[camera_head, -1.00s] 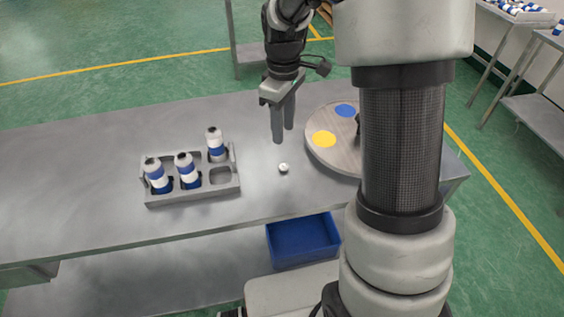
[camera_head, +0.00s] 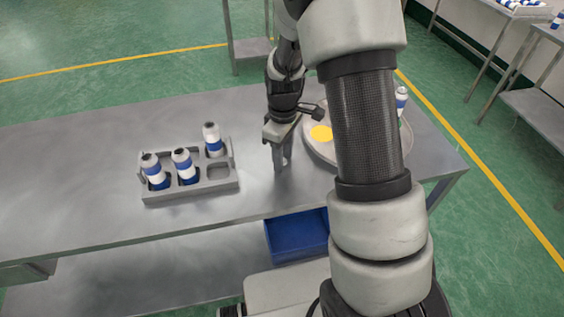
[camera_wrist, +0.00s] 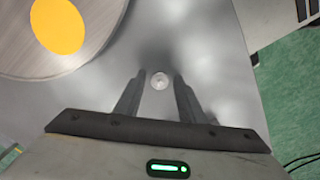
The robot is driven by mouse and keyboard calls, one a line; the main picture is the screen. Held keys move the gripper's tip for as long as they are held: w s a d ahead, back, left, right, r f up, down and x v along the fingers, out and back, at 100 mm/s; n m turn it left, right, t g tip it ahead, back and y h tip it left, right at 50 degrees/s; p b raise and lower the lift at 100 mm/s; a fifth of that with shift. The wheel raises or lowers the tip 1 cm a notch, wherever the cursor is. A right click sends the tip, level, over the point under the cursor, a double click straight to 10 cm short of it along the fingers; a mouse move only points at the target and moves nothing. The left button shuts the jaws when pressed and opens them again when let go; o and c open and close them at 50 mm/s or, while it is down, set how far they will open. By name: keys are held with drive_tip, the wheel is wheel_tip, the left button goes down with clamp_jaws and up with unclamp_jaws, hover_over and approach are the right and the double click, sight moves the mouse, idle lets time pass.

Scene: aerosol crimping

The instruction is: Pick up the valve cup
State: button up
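The valve cup (camera_wrist: 160,81) is a small, round, pale piece on the steel table. In the wrist view it lies between the tips of my gripper's fingers, with a gap on each side. My gripper (camera_wrist: 158,82) is open and points down at the table. In the head view my gripper (camera_head: 281,168) is low over the table, between the can rack and the round turntable. The valve cup is hidden behind the fingers there.
A grey rack (camera_head: 190,193) with three blue-and-white cans stands to the left. The round turntable (camera_head: 315,150) with a yellow spot (camera_head: 321,133) is on the right, and a can (camera_head: 401,99) shows at its far side. A blue bin (camera_head: 297,238) sits below the table edge.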

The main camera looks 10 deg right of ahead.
clamp_jaws()
